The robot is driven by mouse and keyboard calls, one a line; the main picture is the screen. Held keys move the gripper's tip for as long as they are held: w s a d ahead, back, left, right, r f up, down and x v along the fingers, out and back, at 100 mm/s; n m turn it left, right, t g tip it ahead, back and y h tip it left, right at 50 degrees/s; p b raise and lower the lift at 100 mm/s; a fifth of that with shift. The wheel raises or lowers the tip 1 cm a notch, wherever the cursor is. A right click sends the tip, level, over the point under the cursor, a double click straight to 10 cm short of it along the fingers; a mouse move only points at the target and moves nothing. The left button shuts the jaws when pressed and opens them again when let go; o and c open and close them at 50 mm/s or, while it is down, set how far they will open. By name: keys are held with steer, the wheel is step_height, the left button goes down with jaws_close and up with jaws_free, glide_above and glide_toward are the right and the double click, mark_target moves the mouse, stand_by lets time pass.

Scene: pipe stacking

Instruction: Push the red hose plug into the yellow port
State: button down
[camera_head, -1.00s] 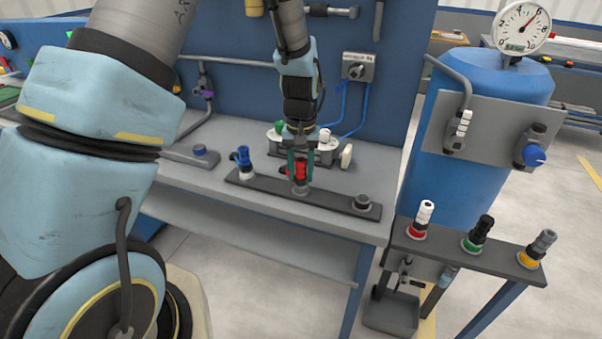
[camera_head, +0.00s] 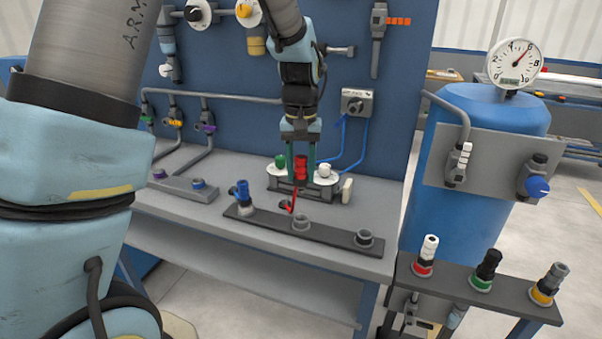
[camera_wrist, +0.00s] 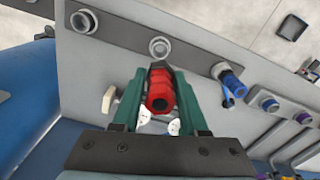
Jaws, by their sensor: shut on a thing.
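My gripper (camera_head: 301,168) is shut on the red hose plug (camera_head: 300,167) and holds it above the dark rack (camera_head: 325,231) on the bench. The wrist view shows the red plug (camera_wrist: 160,88) between the green fingers of my gripper (camera_wrist: 160,95). A thin red piece hangs below it. The rack's middle socket (camera_head: 301,222) is empty. A yellow-marked fitting (camera_head: 175,123) sits on the wall piping at left, between a green and a purple one. A yellow-collared port (camera_head: 541,295) on the right stand has a grey plug in it. I cannot tell which is the task's port.
A blue plug (camera_head: 243,192) stands in the rack's left socket; the right socket (camera_head: 364,238) is empty. A white-topped unit (camera_head: 338,188) stands behind the rack. A blue tank (camera_head: 455,215) with a gauge is at right. The right stand also holds white and black plugs.

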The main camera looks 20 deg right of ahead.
steer(key=shift+r+p, duration=3.3)
steer(key=shift+r, duration=0.75)
